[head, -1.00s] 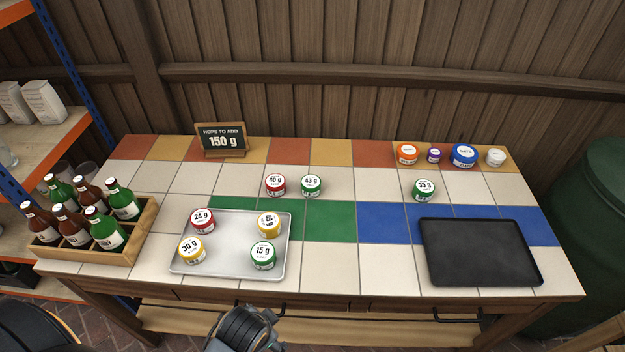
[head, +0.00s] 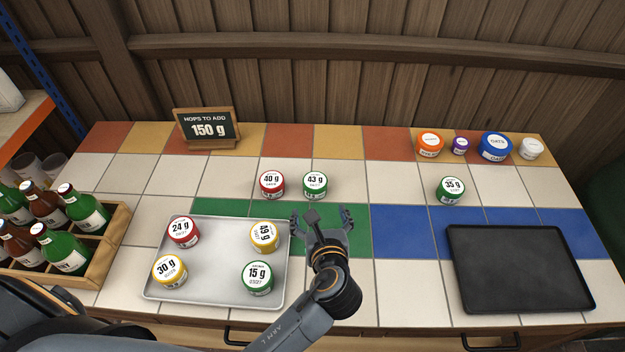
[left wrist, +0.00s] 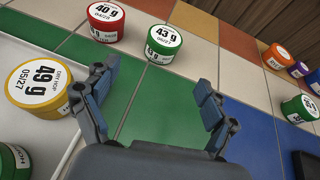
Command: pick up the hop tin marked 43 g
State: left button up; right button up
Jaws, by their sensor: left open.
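The hop tin marked 43 g (head: 315,185) is green with a white label. It stands on the white tiles, just right of the red 40 g tin (head: 272,184). My right gripper is not in view.
A silver tray (head: 215,262) left of my gripper holds several tins, the yellow 49 g tin (head: 264,237) closest. A green 35 g tin (head: 451,190) and a black tray (head: 518,268) are at the right. A bottle crate (head: 112,240) is at the left. A 150 g sign (head: 207,128) stands behind.

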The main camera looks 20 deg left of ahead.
aim_at(316, 191)
pick_arm(q)
jog(key=shift+w+f, duration=0.1)
jog(key=shift+w, duration=0.1)
jog(key=x, duration=0.5)
jog(key=shift+w, duration=0.15)
jog(key=x, duration=0.3)
jog(key=shift+w, duration=0.1)
jog(key=x, duration=0.3)
jog(key=shift+w+a, duration=0.1)
jog(key=shift+w, duration=0.25)
jog(key=shift+w+a, duration=0.1)
jog(key=shift+w, duration=0.1)
jog(key=shift+c, duration=0.4)
jog(key=c, duration=1.2)
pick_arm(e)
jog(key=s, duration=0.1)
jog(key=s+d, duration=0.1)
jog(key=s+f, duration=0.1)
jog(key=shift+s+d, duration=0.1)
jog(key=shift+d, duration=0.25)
